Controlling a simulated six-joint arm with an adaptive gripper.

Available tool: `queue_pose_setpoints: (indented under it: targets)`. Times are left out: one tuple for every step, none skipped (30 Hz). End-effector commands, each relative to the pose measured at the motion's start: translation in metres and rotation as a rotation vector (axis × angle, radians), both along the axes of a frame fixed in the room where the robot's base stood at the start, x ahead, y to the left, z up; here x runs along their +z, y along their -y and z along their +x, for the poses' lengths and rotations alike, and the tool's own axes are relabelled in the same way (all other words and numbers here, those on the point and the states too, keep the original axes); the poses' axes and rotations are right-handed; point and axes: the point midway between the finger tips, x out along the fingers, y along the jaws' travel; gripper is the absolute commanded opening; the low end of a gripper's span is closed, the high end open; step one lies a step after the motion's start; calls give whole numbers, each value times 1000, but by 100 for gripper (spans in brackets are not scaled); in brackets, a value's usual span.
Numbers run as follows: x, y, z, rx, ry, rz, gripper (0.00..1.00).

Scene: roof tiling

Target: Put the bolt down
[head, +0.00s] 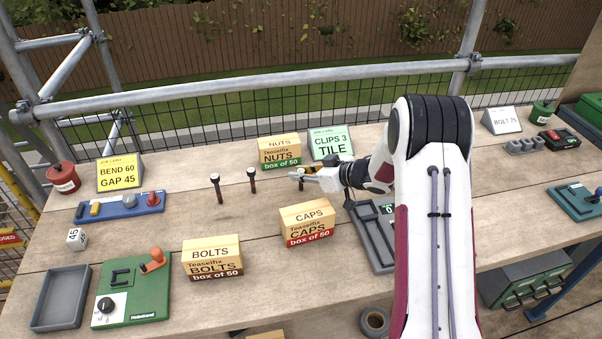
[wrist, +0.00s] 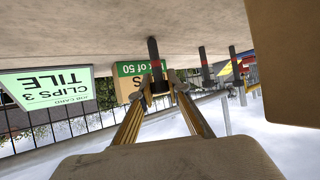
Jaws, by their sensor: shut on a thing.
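The held bolt (head: 301,184) is upright, with a dark shaft and a red band, at the right end of a row of bolts. My gripper (head: 307,172) reaches in from the right and is shut on its upper part. In the wrist view, which is upside down, my gripper's fingertips (wrist: 162,88) close around the head end of the bolt (wrist: 154,50), and its shaft points to the table. The fingers hide the head. I cannot tell whether its lower end touches the table. Two other bolts stand upright to the left, one nearer (head: 252,181) and one farther (head: 217,190).
The nuts box (head: 279,152) stands just behind the held bolt, with the clips card (head: 329,143) beside it. The caps box (head: 307,223) is in front, and the bolts box (head: 212,258) is front left. A grey tray (head: 375,240) lies right. Bare table (head: 170,215) shows left.

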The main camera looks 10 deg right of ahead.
Motion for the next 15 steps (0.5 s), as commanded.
queue_pose_setpoints:
  targets:
    - [0, 0, 0, 0, 0, 0, 0]
    - [0, 0, 0, 0, 0, 0, 0]
    - [-1, 0, 0, 0, 0, 0, 0]
    - [-2, 0, 0, 0, 0, 0, 0]
    - [-2, 0, 0, 0, 0, 0, 0]
    - [-3, 0, 0, 0, -1, 1, 0]
    - [-3, 0, 0, 0, 0, 0, 21]
    - [-3, 0, 0, 0, 0, 0, 29]
    - [-3, 0, 0, 0, 0, 0, 33]
    - [-3, 0, 0, 0, 0, 0, 33]
    - [-3, 0, 0, 0, 0, 0, 33]
    - [-3, 0, 0, 0, 0, 0, 33]
    - [-3, 0, 0, 0, 0, 0, 33]
    - [-3, 0, 0, 0, 0, 0, 33]
    - [-3, 0, 0, 0, 0, 0, 33]
